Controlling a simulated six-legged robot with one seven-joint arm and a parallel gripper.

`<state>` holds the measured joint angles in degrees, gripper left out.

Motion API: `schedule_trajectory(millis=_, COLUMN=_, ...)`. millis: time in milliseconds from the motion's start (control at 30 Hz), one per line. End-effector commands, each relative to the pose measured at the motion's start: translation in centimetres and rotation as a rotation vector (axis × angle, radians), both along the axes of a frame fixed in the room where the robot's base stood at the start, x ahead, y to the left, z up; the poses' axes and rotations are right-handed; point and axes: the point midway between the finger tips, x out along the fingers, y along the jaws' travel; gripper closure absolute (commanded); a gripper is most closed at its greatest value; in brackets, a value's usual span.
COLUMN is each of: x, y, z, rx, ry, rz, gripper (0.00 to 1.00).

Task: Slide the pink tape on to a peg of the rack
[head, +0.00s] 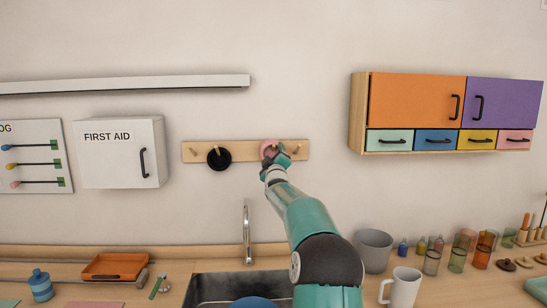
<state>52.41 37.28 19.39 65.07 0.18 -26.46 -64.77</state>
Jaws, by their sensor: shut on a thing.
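The wooden rack (243,150) is a board on the wall above the sink, with several short pegs. A black ring (219,160) hangs on a peg left of its middle. The pink tape (267,147) is in front of the right half of the rack, partly hidden behind my gripper. My gripper (276,155) is shut on the pink tape, close to the board. I cannot tell whether a peg passes through the tape. The far-left peg (193,150) and the far-right peg (297,149) look bare.
A tap (247,232) rises from the sink below the rack. A FIRST AID box (121,154) is on the wall at left, and a cabinet (417,102) with coloured doors is at right. Cups and bottles stand on the counter at right.

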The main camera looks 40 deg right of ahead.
Motion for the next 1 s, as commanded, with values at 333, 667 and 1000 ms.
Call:
schedule_trajectory(millis=333, x=0.12, y=-0.48, z=-2.04, rx=0.024, ry=0.026, rz=-0.002, gripper=0.16)
schedule_trajectory(millis=667, x=0.1, y=-0.27, z=-1.32, rx=0.015, ry=0.017, rz=0.0, gripper=0.05)
schedule_trajectory(millis=1000, x=0.11, y=-0.16, z=-1.27, rx=0.014, ry=0.015, rz=0.0, gripper=0.05)
